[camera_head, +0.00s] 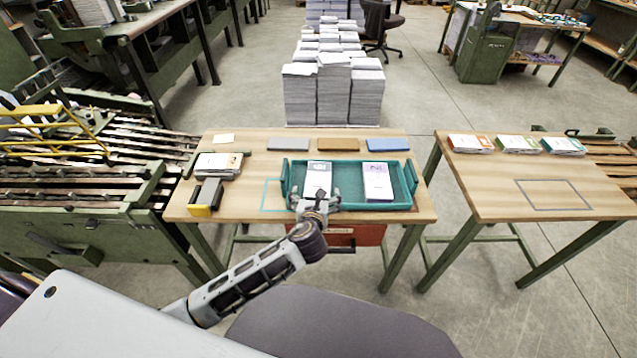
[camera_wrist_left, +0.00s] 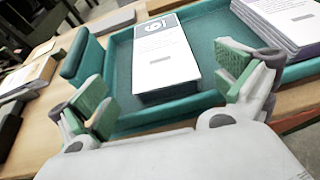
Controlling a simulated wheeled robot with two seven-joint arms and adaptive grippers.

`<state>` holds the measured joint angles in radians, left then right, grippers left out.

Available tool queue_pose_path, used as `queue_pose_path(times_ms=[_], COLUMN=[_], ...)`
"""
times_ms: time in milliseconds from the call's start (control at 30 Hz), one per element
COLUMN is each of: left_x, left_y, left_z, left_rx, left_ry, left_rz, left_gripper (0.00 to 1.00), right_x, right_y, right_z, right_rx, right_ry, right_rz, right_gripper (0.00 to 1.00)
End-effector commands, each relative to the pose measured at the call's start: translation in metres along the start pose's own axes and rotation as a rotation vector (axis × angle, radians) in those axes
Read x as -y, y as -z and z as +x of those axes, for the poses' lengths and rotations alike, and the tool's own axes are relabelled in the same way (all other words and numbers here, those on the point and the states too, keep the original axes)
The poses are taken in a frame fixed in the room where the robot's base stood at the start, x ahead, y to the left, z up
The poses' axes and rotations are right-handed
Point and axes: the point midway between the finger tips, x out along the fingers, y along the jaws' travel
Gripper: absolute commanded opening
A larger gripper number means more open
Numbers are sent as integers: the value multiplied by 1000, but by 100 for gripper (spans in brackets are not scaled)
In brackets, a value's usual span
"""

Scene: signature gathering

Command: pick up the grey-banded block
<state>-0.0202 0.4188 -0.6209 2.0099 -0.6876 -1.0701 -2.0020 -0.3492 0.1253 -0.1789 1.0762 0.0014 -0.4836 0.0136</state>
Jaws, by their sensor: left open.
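A teal tray (camera_head: 350,205) lies on the wooden table and holds two white paper blocks side by side. The left block (camera_head: 318,178) has a dark grey-looking band across its far end, clearer in the left wrist view (camera_wrist_left: 165,62). The right block (camera_head: 377,183) has a purplish band; its side shows at the upper right in the wrist view (camera_wrist_left: 290,22). My left gripper (camera_head: 315,202) is open and empty over the tray's near wall. In the wrist view its fingers (camera_wrist_left: 168,88) stand apart on either side of the left block's near end. My right gripper is not in view.
On the same table, another paper stack (camera_head: 218,164) and a dark and yellow tool (camera_head: 206,196) lie left of the tray. Grey, brown and blue pads (camera_head: 338,144) lie behind it. A second table (camera_head: 500,190) at right holds several banded blocks and a marked rectangle.

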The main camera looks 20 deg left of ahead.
Motion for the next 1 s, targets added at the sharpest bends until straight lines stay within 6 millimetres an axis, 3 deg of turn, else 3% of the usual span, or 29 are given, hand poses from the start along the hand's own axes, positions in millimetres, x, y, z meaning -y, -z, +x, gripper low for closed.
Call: queue_pose_path(times_ms=[133,567,767,1000], left_x=[-1,-2,-1,2], left_y=[3,4,3,-1], left_z=[12,15,26,48], left_rx=[-5,-8,-8,-7], left_ry=[-3,-4,-6,-4], left_rz=[3,5,4,3], left_gripper=[100,100,100,100], right_x=[4,10,10,8], right_y=[5,0,2,26], right_z=[-1,-1,0,-10], right_rx=[-9,0,7,-2], right_ry=[4,12,11,10], right_rz=[2,8,8,7], right_gripper=[36,36,36,36])
